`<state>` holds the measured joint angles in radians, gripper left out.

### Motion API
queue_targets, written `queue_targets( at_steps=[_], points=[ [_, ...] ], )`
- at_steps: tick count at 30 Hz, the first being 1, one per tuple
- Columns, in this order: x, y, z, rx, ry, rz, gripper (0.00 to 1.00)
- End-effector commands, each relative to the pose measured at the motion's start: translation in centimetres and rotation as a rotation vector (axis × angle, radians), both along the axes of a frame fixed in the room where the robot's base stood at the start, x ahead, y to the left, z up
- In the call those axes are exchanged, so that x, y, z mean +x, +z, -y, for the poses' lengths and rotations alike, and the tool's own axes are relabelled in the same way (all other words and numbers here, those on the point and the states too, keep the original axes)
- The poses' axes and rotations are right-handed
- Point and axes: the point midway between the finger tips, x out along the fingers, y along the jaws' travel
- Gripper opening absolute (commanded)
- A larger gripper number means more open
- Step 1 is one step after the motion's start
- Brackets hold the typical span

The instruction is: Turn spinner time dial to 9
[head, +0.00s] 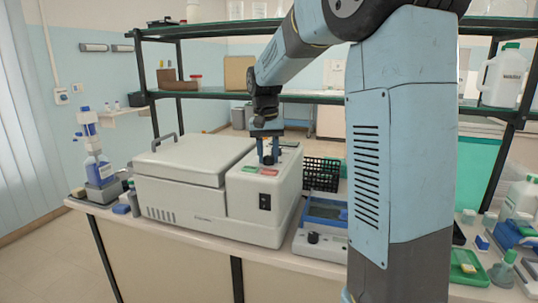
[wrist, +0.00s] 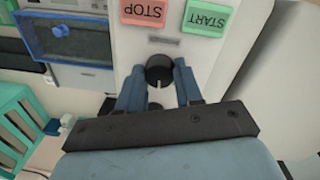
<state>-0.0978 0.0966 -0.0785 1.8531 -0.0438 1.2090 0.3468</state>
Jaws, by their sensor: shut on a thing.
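The spinner (head: 185,198) is a large off-white box with a lid on the left and a raised control panel on the right. My gripper (head: 268,152) points down over that panel. In the wrist view its blue fingers (wrist: 159,74) stand on both sides of a round black dial (wrist: 160,68) and are shut on it. A white pointer mark on the dial points toward the bottom of the picture. A second dark knob (wrist: 155,107) is partly hidden between the fingers, near the palm. I cannot read any scale numbers or tell which dial is labelled time.
A red STOP button (wrist: 145,12) and a green START button (wrist: 207,20) lie beyond the dial. A blue-framed tray device (head: 325,212) and a black rack (head: 321,174) stand right of the spinner. A blue-capped bottle (head: 98,168) stands left. A green shelf (head: 215,95) runs behind.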

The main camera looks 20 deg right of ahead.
Motion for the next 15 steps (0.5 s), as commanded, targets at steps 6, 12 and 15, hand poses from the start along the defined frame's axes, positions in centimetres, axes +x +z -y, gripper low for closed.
queue_targets(
  at_steps=[6,12,15],
  points=[
    [-0.02,-0.01,0.03,-0.001,-0.084,-0.001,0.05],
    [-0.01,-0.02,0.03,-0.001,-0.116,-0.001,0.05],
    [-0.01,-0.02,0.04,-0.001,-0.121,-0.001,0.05]
  ],
)
